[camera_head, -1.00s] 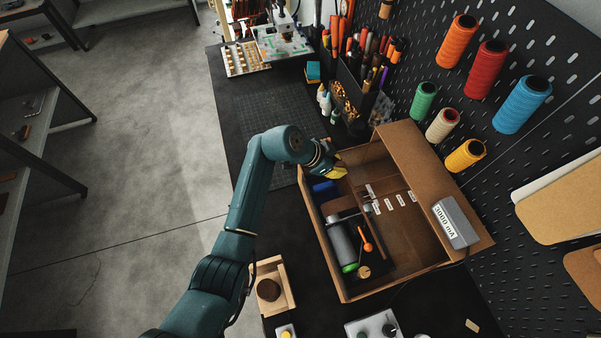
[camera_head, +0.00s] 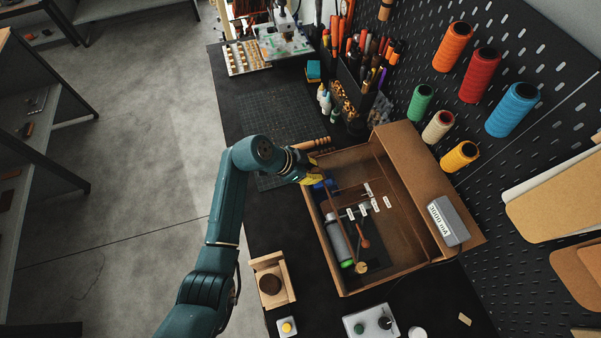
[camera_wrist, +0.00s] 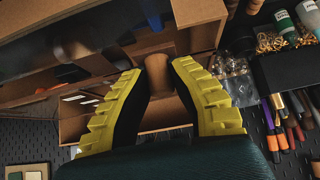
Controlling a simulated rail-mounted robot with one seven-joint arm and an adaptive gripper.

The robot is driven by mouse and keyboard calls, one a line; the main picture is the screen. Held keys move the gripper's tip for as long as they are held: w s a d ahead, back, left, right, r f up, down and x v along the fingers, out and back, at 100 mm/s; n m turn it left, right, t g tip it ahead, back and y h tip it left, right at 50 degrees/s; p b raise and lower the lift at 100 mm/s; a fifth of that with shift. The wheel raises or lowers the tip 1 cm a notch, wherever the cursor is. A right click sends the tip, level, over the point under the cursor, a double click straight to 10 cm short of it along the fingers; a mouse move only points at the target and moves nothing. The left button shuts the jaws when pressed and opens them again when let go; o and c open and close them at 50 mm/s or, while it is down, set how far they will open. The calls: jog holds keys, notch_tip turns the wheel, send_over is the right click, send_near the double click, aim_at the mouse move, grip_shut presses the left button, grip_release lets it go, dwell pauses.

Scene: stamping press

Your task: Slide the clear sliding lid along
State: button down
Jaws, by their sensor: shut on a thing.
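The clear sliding lid (camera_head: 378,218) is hard to make out over the open brown box (camera_head: 345,158). White labels that seem to belong to it lie over the box's middle. In the wrist view it seems to be the dark glossy sheet (camera_wrist: 75,42) at upper left. My gripper (camera_head: 314,178) is at the box's far left corner. In the wrist view my yellow-backed fingers (camera_wrist: 158,75) are shut on a brown, rounded piece (camera_wrist: 159,78), seemingly the lid's handle. Its join to the lid is hidden.
Inside the box are a grey cylinder with a green end (camera_head: 338,240), a blue item and small tools. A grey meter (camera_head: 448,221) sits on its right side. A wooden holder (camera_head: 272,283) stands in front left.

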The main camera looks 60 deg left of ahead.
jog(key=shift+s+a+f+p, duration=0.15)
jog(key=shift+s+p, duration=0.1)
jog(key=shift+s, duration=0.75)
jog(key=shift+s+a+r+p, duration=0.1)
jog(key=shift+s+p, duration=0.1)
jog(key=shift+s, duration=0.8)
jog(key=c, duration=0.9)
grip_release()
jog(key=shift+c, duration=0.2)
jog(key=v, duration=1.2)
